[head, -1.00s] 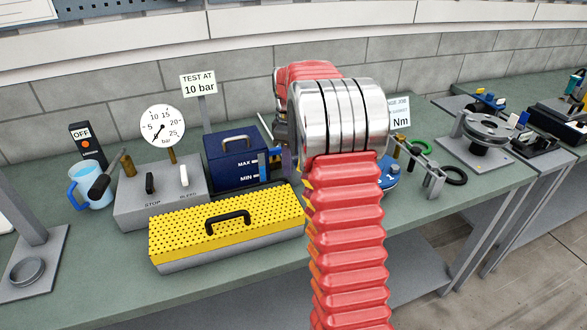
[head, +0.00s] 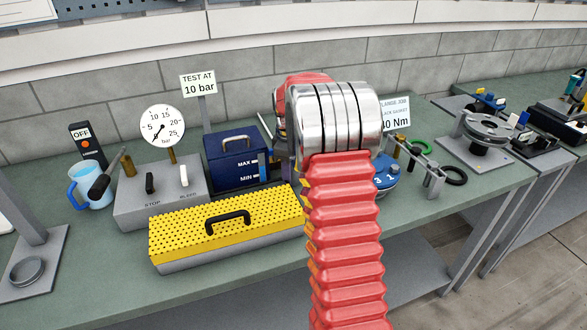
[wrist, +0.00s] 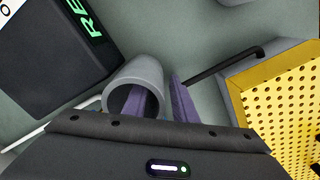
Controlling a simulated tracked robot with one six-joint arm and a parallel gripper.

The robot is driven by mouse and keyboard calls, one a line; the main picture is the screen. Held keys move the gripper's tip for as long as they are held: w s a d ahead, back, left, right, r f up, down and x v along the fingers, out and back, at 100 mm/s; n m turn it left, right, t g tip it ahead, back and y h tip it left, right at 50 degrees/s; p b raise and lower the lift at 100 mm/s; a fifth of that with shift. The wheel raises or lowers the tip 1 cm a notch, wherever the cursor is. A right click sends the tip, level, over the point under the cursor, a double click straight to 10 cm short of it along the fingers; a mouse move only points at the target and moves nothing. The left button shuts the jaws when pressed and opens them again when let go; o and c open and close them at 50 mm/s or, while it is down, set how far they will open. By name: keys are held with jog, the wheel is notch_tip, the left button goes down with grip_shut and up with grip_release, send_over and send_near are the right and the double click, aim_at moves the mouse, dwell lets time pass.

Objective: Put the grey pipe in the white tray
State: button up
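The grey pipe (wrist: 137,82) is a hollow cylinder in the wrist view, its open end facing the camera. My gripper (wrist: 160,98) has purple fingers astride the pipe's right wall: one reaches into the bore, the other stands outside to the right. A gap shows between the fingers and the wall, so it looks open. In the head view my red and silver arm hides the pipe and most of the gripper.
A yellow perforated box (head: 190,230) with a black handle stands left of my arm; its cover (wrist: 285,105) is right of the pipe in the wrist view. A blue tank (head: 232,165) stands behind it. A dark box with green letters (wrist: 55,50) is left of the pipe.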

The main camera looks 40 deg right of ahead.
jog(key=shift+c, duration=0.4)
grip_shut()
notch_tip(320, 180, up, 10)
jog(key=shift+r, duration=0.1)
dwell(0.6)
dwell(0.4)
